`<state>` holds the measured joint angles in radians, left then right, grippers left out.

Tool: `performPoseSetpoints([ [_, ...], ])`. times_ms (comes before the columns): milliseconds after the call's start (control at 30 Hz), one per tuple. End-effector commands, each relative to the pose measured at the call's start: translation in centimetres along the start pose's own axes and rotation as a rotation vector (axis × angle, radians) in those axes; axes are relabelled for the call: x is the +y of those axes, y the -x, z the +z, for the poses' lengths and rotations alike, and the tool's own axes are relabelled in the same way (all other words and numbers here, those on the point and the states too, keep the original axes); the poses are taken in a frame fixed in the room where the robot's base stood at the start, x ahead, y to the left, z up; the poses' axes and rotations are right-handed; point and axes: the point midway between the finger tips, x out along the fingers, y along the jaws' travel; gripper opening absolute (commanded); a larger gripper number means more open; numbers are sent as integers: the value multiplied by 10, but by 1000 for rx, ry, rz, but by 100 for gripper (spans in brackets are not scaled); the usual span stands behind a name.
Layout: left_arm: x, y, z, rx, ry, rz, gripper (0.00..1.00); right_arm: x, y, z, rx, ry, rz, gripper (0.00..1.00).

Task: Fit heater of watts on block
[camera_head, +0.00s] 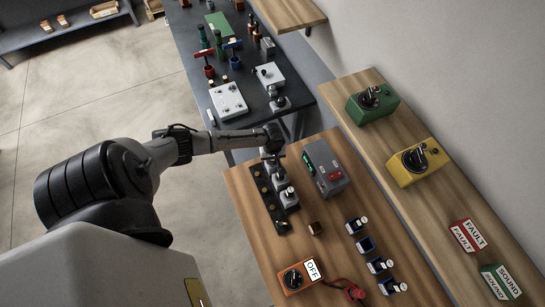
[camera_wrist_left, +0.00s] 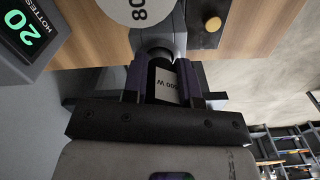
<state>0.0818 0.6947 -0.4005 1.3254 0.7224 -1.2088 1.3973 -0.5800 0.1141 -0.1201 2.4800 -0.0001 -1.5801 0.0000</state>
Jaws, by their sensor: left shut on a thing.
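My left gripper (camera_head: 271,153) is over the far end of the dark block strip (camera_head: 266,196) on the wooden bench. In the left wrist view my left gripper (camera_wrist_left: 177,88) is shut on a black heater (camera_wrist_left: 166,80) with a white label, upside down, that seems to read 600 W. The heater's far end meets a grey round part beneath a white disc (camera_wrist_left: 138,10); I cannot tell whether it is seated. Several small blue holders (camera_head: 379,265) stand right of the block; the second from the back (camera_head: 366,246) looks empty. My right gripper is out of view.
A grey box with a green display (camera_head: 325,165) stands close right of the block. A small brown cube (camera_head: 315,228), an orange switch box with an OFF sign (camera_head: 297,278) and a red tag (camera_head: 354,291) lie nearer. Green (camera_head: 372,103) and yellow (camera_head: 420,163) boxes stand on the right shelf.

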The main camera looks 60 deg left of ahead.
Motion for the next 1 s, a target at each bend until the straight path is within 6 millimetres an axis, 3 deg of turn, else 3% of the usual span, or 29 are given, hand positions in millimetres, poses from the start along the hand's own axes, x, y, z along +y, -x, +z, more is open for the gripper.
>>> performPoseSetpoints([
  [67,0,-2,0,0,0,1,0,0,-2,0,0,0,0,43],
  [100,1,-1,0,0,0,1,29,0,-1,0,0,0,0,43],
  [400,0,-1,0,0,0,1,56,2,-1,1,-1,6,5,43],
  [733,0,5,0,0,-2,1,56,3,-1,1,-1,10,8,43],
  [1000,0,51,0,1,-2,3,56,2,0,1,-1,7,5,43],
])
